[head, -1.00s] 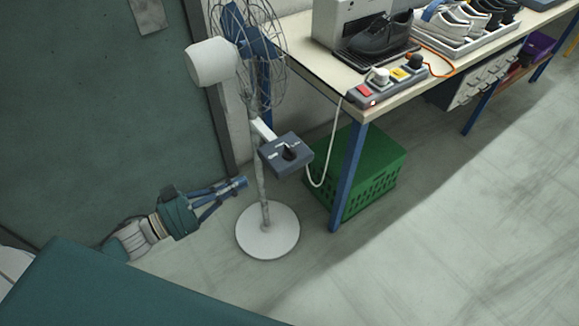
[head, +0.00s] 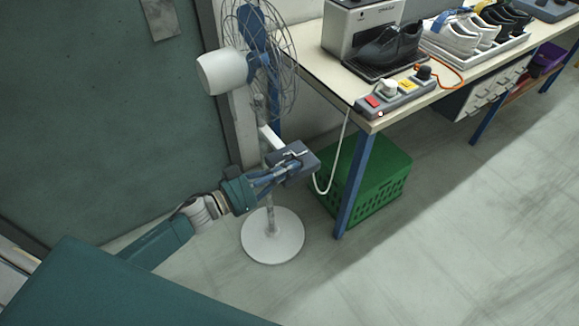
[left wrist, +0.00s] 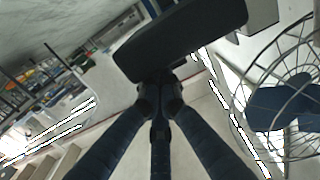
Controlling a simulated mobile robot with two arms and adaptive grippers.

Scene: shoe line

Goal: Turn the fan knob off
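The standing fan (head: 222,72) has a wire cage and a pole on a round white base (head: 272,236). A dark control box (head: 308,163) sticks out from the pole. My left gripper (head: 287,165) is at this box, its fingertips over the top face where the knob sits. The fingers largely hide the knob. In the left wrist view the box (left wrist: 185,38) is just beyond the fingertips (left wrist: 160,92), which come close together around the small dark knob. I cannot tell whether they grip it. My right gripper is not in view.
A workbench (head: 372,124) with a power strip (head: 395,96), a black shoe (head: 390,45) and a tray of shoes stands to the right. A green crate (head: 372,185) is under it. A white cable hangs beside the box. Floor at the lower right is clear.

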